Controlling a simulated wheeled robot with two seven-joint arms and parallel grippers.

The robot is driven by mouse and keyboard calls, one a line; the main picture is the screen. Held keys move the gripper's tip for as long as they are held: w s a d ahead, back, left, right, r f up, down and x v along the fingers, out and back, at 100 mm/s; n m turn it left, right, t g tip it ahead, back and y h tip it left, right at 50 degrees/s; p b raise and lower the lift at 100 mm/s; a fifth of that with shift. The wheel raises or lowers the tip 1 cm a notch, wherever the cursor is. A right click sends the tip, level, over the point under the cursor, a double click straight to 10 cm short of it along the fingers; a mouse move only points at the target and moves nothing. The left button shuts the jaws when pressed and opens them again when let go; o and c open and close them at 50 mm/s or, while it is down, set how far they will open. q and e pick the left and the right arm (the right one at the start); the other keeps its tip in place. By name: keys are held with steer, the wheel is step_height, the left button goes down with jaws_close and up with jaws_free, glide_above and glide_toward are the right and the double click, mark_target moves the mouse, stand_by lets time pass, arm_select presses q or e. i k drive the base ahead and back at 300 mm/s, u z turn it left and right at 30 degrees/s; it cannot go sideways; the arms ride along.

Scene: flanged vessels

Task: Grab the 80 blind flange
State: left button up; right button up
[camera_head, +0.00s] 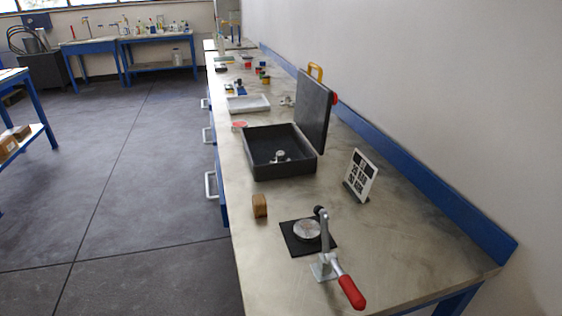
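A round silver metal disc (307,229), flange-like, lies flat on a black square mat (293,245) near the front of the bench. A toggle clamp with a red handle (350,291) stands beside it, its upright arm close to the disc's right side. A small silver flanged part (281,155) sits inside an open black case (262,168). No size marking is readable on either metal part, so I cannot tell which is the 80 blind flange. Neither of my grippers is in view.
A black-and-white sign (360,176) stands at the right. A small wooden block (260,206) is near the left edge. The case's raised lid (314,112) stands towards the wall. Behind are a white tray (248,104) and small coloured items. The bench's front right is clear.

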mark_target(280, 156)
steer(key=k, duration=0.5)
steer(key=u, duration=1.25)
steer(key=i, duration=3.85)
steer(key=z, duration=2.15)
